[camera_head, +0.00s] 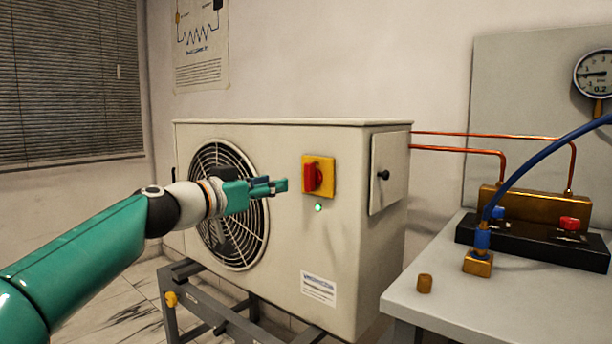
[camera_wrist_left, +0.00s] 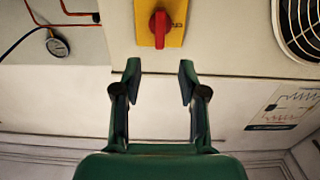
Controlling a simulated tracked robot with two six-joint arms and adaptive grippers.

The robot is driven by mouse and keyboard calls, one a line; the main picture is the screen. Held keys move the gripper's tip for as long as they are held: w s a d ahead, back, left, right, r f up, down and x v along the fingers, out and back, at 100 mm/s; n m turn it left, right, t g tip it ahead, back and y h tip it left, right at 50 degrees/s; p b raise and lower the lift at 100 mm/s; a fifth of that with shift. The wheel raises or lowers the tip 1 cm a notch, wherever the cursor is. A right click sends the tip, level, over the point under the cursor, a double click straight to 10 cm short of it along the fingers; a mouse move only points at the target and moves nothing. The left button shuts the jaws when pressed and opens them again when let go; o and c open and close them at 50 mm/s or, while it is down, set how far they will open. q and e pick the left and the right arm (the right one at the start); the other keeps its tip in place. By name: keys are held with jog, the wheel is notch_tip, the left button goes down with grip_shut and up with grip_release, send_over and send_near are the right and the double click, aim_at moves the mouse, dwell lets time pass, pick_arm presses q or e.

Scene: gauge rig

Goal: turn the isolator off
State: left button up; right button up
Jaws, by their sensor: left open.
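The isolator is a red rotary handle (camera_head: 311,178) on a yellow plate (camera_head: 328,164), on the front of a cream outdoor unit (camera_head: 350,240). In the left wrist view the red handle (camera_wrist_left: 158,28) on its yellow plate (camera_wrist_left: 176,38) lies just beyond the fingertips, near the top, with the handle lengthwise up and down in the picture. My left gripper (camera_head: 282,186) is open and empty, a little left of the handle in the head view and apart from it. Its two fingers also show in the left wrist view (camera_wrist_left: 159,72). My right gripper is in neither view.
A green lamp (camera_head: 318,208) glows below the isolator. A fan grille (camera_head: 228,205) is behind my left arm. A small door (camera_head: 388,172) with a black knob is on the unit's side. A bench (camera_head: 455,300) with a brass manifold (camera_head: 535,207) and blue hose stands at right.

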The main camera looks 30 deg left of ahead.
aim_at(307, 177)
pick_arm(q)
jog(key=w+p, duration=0.1)
jog(key=w, duration=0.2)
jog(key=w+p, duration=0.1)
jog(key=w, duration=0.3)
jog(key=w+d+p, duration=0.1)
jog(key=w, duration=0.3)
jog(key=shift+w, duration=0.25)
jog(key=shift+c, duration=0.2)
grip_shut()
jog(key=shift+f, duration=0.1)
